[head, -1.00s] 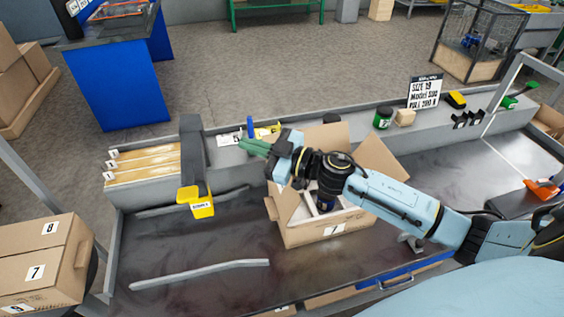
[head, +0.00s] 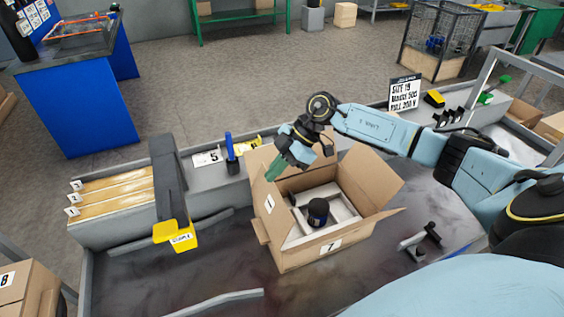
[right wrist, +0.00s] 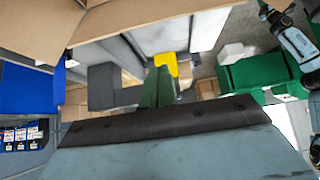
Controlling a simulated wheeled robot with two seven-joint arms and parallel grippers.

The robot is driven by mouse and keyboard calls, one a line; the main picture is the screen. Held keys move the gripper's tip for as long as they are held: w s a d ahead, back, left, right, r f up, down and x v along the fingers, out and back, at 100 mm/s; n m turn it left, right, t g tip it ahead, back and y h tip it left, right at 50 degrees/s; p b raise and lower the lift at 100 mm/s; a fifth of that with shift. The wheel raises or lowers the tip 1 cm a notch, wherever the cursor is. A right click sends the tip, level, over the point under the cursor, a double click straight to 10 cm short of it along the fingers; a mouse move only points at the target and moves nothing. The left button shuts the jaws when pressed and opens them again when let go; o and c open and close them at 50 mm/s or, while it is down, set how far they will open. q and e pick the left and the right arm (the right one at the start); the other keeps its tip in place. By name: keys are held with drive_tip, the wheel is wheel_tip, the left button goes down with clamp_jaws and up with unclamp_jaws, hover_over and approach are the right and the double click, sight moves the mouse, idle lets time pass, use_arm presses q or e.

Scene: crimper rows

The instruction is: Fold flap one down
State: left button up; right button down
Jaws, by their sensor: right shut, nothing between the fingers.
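An open cardboard box (head: 305,257) marked 7 stands on the dark bench surface. Its left flap (head: 268,222), marked 1, stands raised along the left side. Inside, a dark cylindrical part (head: 318,211) sits in a pale insert. My right gripper (head: 275,168), with green fingers, is shut and empty at the top of flap one, near the back left corner; I cannot tell if it touches. The shut fingers (right wrist: 157,88) also show in the right wrist view. My left gripper is out of view.
A blue upright item (head: 231,150) and a 5 card stand on the ledge behind. Bench room is free left of the box.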

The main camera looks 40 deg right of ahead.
sight(277, 189)
wheel_tip(277, 189, down, 5)
drive_tip(key=shift+w+a+r+b, duration=0.1)
drive_tip(key=shift+b, duration=0.35)
drive_tip(key=shift+d, duration=0.45)
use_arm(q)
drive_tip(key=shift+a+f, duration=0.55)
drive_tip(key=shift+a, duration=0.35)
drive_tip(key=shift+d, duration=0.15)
